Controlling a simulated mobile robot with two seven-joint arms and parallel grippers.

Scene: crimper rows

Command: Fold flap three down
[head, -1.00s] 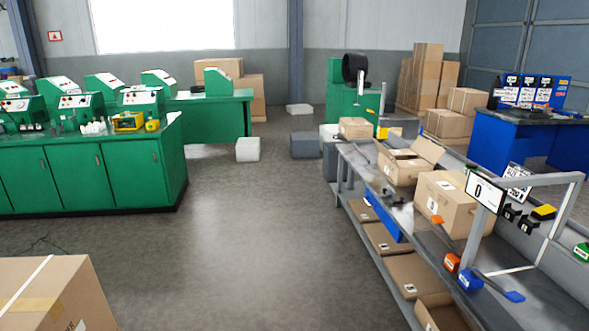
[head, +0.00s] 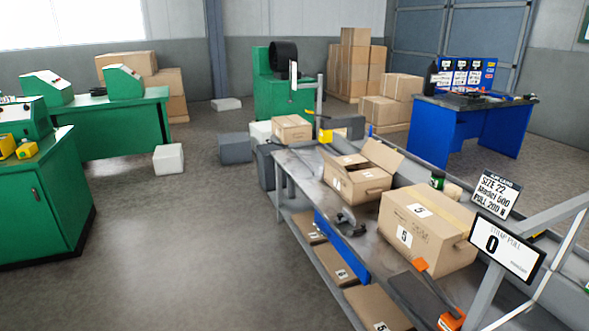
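An open cardboard box (head: 357,185) stands on the long grey workbench (head: 308,180) right of centre in the head view. One flap (head: 383,155) stands raised on its right side. Other flaps lie lower around its top, and I cannot tell which is flap three. A closed, taped box (head: 425,232) marked 5 stands nearer on the same bench. Neither of my grippers is in view.
A display reading 0 (head: 506,246) and a size card (head: 491,195) stand at the bench's near right. Orange-handled tools (head: 448,320) lie at its near end. Flat cartons (head: 376,309) lie on the lower shelf. Green cabinets (head: 45,205) stand left.

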